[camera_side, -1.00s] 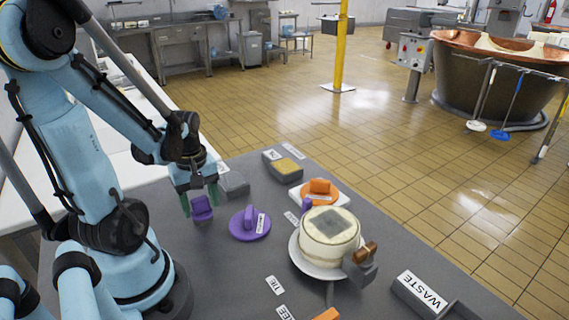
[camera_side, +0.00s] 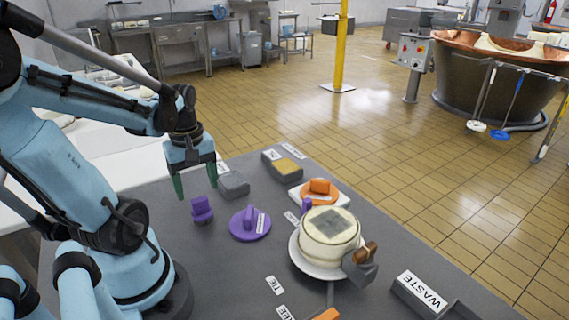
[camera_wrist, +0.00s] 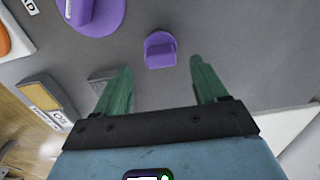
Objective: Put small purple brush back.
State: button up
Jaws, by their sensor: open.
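The small purple brush (camera_side: 202,209) stands on the grey table at the left, near my arm's base. It also shows in the wrist view (camera_wrist: 160,50), just beyond and between my fingertips. My gripper (camera_side: 197,188) is above the table, behind and above the brush. Its two green fingers are spread wide with nothing between them, as the wrist view (camera_wrist: 163,72) also shows. The brush is apart from both fingers. A larger purple disc with an upright handle and a label (camera_side: 250,224) lies to the right of the brush.
A grey block (camera_side: 233,184) sits right of my gripper, with a tray holding a yellow sponge-like block (camera_side: 286,167) beyond. An orange-handled disc (camera_side: 320,190) and a pale cheese on a white plate (camera_side: 330,237) stand further right. A WASTE tray (camera_side: 420,296) is at front right.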

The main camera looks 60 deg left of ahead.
aim_at(199, 199)
notch_tip(199, 199, up, 7)
jog(key=w+d+m+t, duration=0.3)
jog(key=w+d+m, duration=0.3)
jog(key=d+m, duration=0.2)
jog(key=w+d+f+m+t, duration=0.1)
jog(key=w+d+m+t, duration=0.3)
jog(key=w+d+m, duration=0.2)
jog(key=d+m, duration=0.2)
jog(key=m, duration=0.2)
jog(key=shift+w+d, duration=0.25)
jog(key=shift+f, duration=0.1)
dwell(0.4)
